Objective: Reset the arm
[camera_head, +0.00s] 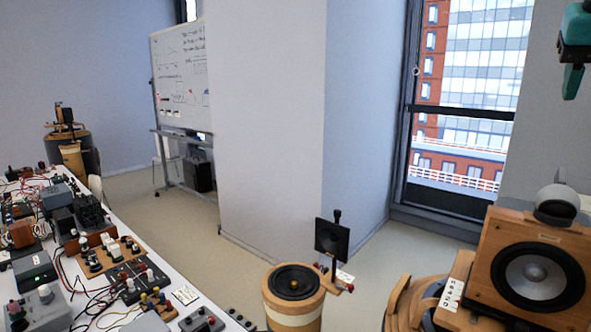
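My gripper (573,78) hangs at the upper right edge of the head view, in front of the pale wall. It is teal with a dark part across its middle. Only one tapering finger shows clearly, pointing down. I cannot tell how far apart the fingers are. Nothing is seen held in it. It is apart from the objects around it in the picture. The rest of my arm is outside the view.
Below it stands a wooden speaker box (538,272) with a grey rounded device (557,203) on top. A round wooden speaker drum (294,301) stands at the lower middle. A white table (112,213) with wired electronics fills the left. A whiteboard (181,75) stands behind; floor between is clear.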

